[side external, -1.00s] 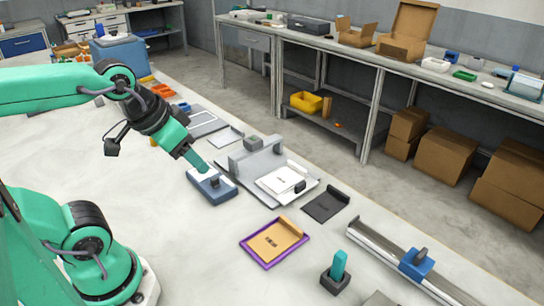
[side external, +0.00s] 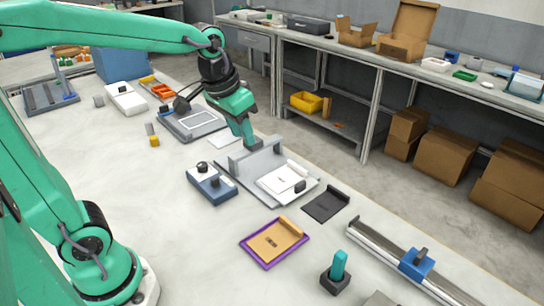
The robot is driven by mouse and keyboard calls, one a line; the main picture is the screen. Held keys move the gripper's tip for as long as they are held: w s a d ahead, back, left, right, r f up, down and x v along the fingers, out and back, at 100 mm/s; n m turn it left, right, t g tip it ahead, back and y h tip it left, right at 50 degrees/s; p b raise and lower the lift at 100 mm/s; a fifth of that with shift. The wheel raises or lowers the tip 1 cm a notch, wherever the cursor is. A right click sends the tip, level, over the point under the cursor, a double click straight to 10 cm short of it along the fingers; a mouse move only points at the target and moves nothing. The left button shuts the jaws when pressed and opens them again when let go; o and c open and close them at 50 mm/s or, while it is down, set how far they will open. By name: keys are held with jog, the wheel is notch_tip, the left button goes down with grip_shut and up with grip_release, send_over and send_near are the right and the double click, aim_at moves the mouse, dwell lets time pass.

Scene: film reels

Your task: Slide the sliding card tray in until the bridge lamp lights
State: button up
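A grey fixture (side external: 229,173) with an upright bridge-like wall lies mid-table. A white card-like plate (side external: 276,186) with a raised end strip and a small black piece (side external: 300,187) lies at its right side; this looks like the card tray. I cannot pick out the bridge lamp or tell whether anything is lit. A small grey block (side external: 255,144) is at the far side of the fixture, partly covered by my gripper. My gripper (side external: 248,138) points down at that block. Its fingertips are too small and overlapped to tell whether they are open or touching the block.
A blue box (side external: 213,193) with a white top and black knob stands left of the fixture. A dark plate (side external: 322,208), a purple-framed tray (side external: 247,247), a teal peg in a dark base (side external: 338,268) and a rail with blue carriage (side external: 416,263) lie nearer.

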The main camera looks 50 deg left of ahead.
jog(key=w+f+g, duration=0.2)
jog(key=w+f, duration=0.3)
jog(key=w, duration=0.5)
jog(key=g, duration=0.1)
send_over(300, 183)
notch_tip(300, 183, down, 10)
jog(key=shift+r, duration=0.1)
jog(key=shift+f, duration=3.9)
grip_shut()
